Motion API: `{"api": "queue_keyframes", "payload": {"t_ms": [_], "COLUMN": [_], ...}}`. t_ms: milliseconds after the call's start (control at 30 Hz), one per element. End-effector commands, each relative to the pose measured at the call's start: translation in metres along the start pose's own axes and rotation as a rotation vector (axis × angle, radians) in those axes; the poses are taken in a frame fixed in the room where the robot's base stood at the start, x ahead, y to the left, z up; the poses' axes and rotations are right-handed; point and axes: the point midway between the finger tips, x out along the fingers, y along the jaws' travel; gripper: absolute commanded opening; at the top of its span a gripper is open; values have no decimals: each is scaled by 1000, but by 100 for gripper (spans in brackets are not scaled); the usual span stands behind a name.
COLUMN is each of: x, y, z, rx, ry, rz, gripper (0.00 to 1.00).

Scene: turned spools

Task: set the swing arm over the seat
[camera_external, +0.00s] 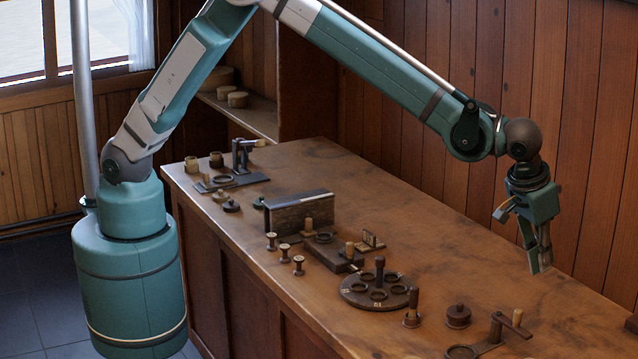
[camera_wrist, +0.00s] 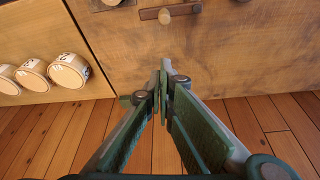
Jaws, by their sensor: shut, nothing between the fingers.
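A dark swing arm (camera_external: 513,327) is hinged on a short post at the front right of the bench, with a pale upright peg on it. A ring-shaped seat (camera_external: 460,352) lies left of it, partly cut off by the picture's edge. The arm points away from the ring, not over it. The bar with its round peg (camera_wrist: 180,10) also shows at the top of the wrist view. My gripper (camera_external: 540,268) hangs above the bench's right side, clear of the swing arm. Its fingers (camera_wrist: 160,75) are shut and empty.
A round dark tray (camera_external: 350,290) with ring holes, a dark post (camera_external: 412,308) and a lidded pot (camera_external: 458,316) stand left of the swing arm. Several small spools (camera_external: 285,252) and a block (camera_external: 290,215) stand farther back. The bench beside the plank wall is mostly bare.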

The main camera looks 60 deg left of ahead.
Motion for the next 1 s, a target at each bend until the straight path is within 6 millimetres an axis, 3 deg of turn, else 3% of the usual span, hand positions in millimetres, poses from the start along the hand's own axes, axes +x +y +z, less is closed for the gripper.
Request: {"api": "queue_keyframes", "payload": {"t_ms": [467, 1000], "x": [12, 77], "y": [0, 0], "z": [0, 0], "rx": [0, 0], "ry": [0, 0], "rz": [0, 0], "gripper": [0, 0]}}
